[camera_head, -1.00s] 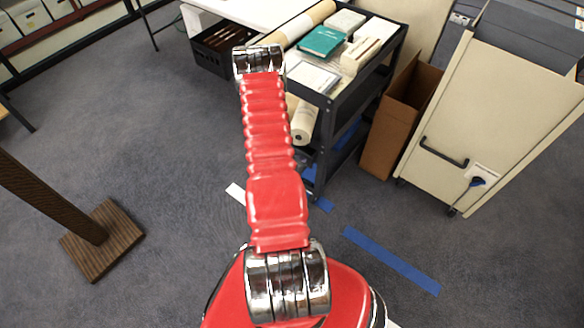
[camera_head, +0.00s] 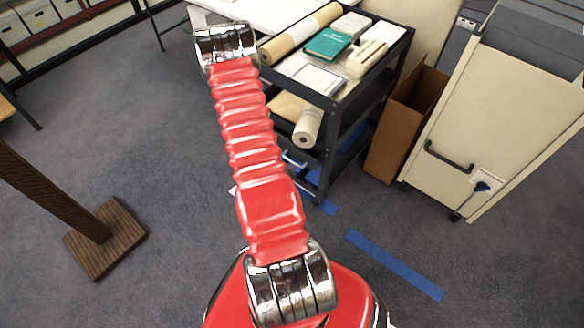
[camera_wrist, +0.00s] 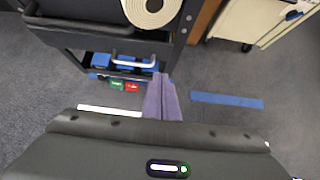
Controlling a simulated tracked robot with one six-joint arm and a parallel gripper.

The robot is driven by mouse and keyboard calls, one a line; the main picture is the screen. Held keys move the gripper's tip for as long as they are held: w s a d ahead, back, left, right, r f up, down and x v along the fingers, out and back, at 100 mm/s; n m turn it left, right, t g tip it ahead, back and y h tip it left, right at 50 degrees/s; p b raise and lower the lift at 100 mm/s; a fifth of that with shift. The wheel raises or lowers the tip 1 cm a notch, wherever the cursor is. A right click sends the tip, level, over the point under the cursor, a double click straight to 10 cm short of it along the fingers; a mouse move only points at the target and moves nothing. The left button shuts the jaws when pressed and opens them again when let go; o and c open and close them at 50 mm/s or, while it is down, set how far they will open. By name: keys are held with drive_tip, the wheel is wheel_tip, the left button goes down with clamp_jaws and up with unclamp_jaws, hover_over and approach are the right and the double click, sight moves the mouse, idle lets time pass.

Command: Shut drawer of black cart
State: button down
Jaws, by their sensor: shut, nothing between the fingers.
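The black cart (camera_head: 328,122) stands upper centre in the head view. In the wrist view its dark frame (camera_wrist: 90,38) fills the top left. Low on the cart is the drawer (camera_wrist: 103,74), with a pale bar handle (camera_wrist: 134,63) and blue things around it. The handle also shows beside my arm in the head view (camera_head: 294,161). I cannot tell how far the drawer stands out. My gripper (camera_wrist: 162,76) is shut and empty, its purplish fingers just right of the handle in the picture. I cannot tell whether they touch. In the head view my arm hides the gripper.
Rolls, a green book (camera_head: 328,44) and boxes lie on the cart's top. A cardboard box (camera_head: 400,125) and a beige cabinet (camera_head: 480,125) stand right of the cart. A wooden post base (camera_head: 105,238) is at left. Blue tape (camera_head: 395,266) marks open carpet.

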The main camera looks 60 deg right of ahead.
drive_tip(key=c, duration=2.5)
unclamp_jaws()
